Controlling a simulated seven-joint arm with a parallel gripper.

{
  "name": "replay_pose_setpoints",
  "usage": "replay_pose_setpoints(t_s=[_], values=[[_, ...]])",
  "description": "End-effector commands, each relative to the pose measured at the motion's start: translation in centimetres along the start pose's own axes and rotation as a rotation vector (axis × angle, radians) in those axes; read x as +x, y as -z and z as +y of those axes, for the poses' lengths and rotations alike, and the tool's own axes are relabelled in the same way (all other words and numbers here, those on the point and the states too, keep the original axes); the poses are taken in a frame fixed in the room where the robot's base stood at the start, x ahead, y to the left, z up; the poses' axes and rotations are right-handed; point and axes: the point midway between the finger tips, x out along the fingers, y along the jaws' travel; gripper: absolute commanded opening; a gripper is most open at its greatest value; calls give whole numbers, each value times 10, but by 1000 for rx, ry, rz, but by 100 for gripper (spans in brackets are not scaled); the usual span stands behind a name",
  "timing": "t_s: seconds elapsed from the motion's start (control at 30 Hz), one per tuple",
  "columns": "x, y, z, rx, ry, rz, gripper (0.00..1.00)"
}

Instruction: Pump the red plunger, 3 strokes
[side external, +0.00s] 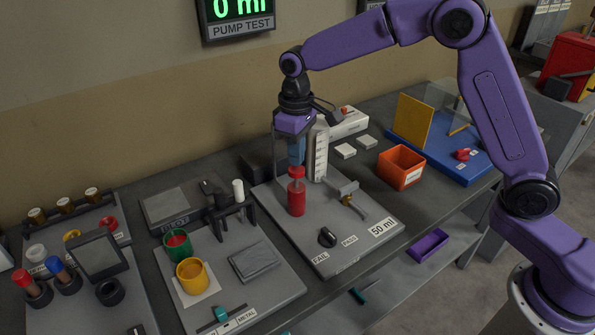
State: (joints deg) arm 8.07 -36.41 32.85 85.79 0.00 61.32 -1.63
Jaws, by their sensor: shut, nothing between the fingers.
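The red plunger (297,173) is a red knob on top of a red upright pump body (297,200), with a pale band between them. The pump stands on a grey plate (330,258) marked "FAIL", "PASS" and "50 ml". My gripper (297,161) is shut and empty, pointing down just above the plunger. Whether its fingertips touch the knob I cannot tell. A clear graduated cylinder (318,155) stands right behind the pump. The wall display (238,12) reads "0 ml" above "PUMP TEST".
A black knob (327,237) and a small tap (346,200) are on the same plate. An orange bin (401,168) stands to the right. A black stand with a white-topped rod (238,190) is to the left. The plate's front area is mostly clear.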

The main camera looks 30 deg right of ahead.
Motion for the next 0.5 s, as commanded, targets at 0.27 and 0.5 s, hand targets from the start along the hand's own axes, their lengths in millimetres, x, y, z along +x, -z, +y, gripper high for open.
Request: replay_pose_setpoints(t_s=[0.27, 0.5], values=[[10, 0, 0, 0, 0, -2, 0], [18, 0, 0, 0, 0, -3, 0]])
